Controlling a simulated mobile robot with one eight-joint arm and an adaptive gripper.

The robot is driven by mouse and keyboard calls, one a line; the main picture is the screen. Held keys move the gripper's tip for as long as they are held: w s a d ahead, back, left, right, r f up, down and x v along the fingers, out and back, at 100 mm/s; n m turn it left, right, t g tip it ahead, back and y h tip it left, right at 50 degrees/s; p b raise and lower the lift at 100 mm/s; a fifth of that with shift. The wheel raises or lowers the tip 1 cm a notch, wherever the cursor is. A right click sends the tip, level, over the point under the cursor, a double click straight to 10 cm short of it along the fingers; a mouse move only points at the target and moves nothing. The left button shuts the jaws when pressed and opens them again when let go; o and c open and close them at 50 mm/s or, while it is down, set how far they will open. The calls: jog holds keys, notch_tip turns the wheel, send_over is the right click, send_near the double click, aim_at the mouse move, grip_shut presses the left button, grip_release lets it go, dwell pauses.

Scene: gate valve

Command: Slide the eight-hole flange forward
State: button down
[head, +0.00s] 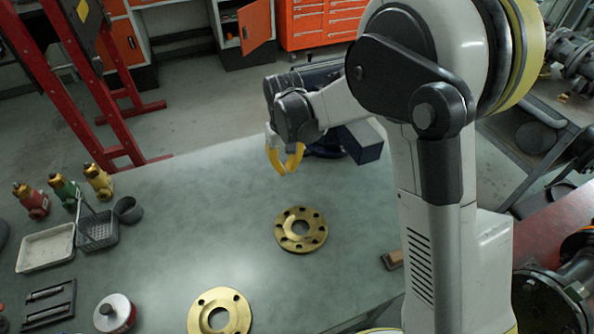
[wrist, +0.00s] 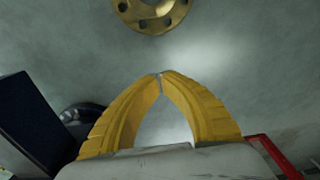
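The eight-hole flange (head: 287,231), a brass disc with a central bore and a ring of small holes, lies flat on the grey-green bench top in the head view. A brass flange, which looks like this one, is cut off at the top edge of the wrist view (wrist: 152,29). My gripper (head: 287,172) is above the bench on the far side of the flange, apart from it. In the wrist view the yellow fingertips (wrist: 160,76) meet with nothing between them.
A second brass flange (head: 236,310) with fewer holes lies nearer. Red, green and yellow valves (head: 98,181), a grey basket (head: 97,231), a white tray (head: 46,248) and a red-and-white round part (head: 115,312) stand left. A brown block (head: 393,260) lies right. The bench around the eight-hole flange is clear.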

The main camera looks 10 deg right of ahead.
aim_at(291, 204)
jog(key=f+b, duration=0.1)
jog(key=f, duration=0.2)
jog(key=f+b, duration=0.1)
jog(key=f, duration=0.3)
jog(key=f+b, duration=0.1)
jog(key=f, duration=0.2)
jog(key=shift+w+a+f+b, duration=0.25)
jog(key=shift+w+f+b, duration=0.1)
jog(key=shift+f, duration=0.05)
jog(key=s, duration=0.1)
jog(key=s+b, duration=0.1)
jog(key=d, duration=0.1)
jog(key=shift+s+f, duration=0.4)
jog(key=shift+s+d+r, duration=0.1)
jog(key=shift+s, duration=0.4)
